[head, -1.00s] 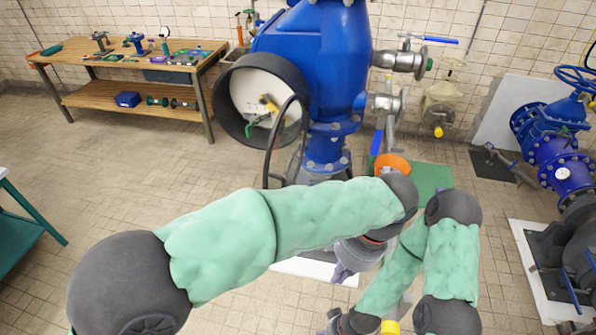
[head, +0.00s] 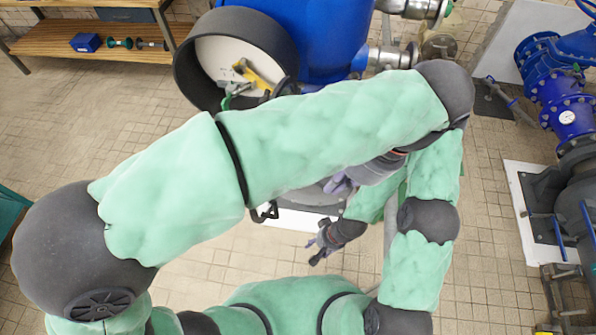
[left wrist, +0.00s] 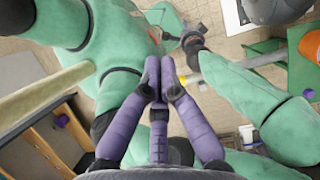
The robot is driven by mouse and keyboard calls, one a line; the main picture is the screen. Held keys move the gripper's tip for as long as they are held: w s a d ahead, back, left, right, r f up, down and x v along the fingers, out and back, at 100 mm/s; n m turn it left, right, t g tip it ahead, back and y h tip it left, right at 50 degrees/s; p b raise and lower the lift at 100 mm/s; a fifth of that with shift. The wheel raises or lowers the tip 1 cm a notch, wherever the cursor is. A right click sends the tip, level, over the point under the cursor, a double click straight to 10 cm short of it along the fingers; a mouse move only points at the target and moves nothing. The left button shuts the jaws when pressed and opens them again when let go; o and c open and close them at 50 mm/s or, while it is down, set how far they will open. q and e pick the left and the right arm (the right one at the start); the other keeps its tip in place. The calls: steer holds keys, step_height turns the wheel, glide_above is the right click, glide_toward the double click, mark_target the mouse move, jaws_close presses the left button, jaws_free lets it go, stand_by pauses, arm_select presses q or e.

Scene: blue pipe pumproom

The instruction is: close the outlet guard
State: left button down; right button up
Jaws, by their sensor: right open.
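The large blue pump body (head: 330,40) is at the top of the head view. Its round outlet has a wide black rim (head: 190,75) facing left, around a pale disc (head: 225,55) with yellow and green fittings. I cannot tell which part is the outlet guard. My left arm crosses in front of the pump's lower part and hides it. My left gripper (head: 338,184) is below the pump, apart from the outlet; its purple fingers (left wrist: 159,65) are drawn together with nothing seen between them. My right gripper (head: 316,246) is lower, open and empty.
Blue valves and pipes (head: 555,90) stand at right on a pale plinth (head: 520,195). The tiled floor left of the pump is clear.

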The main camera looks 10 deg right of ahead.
arm_select(q)
steer(key=a+f, duration=0.7)
steer(key=f, duration=0.2)
steer(key=shift+w+a, duration=0.3)
steer(key=shift+w, duration=0.05)
steer(key=shift+a+p, duration=0.15)
steer(key=shift+p, duration=0.15)
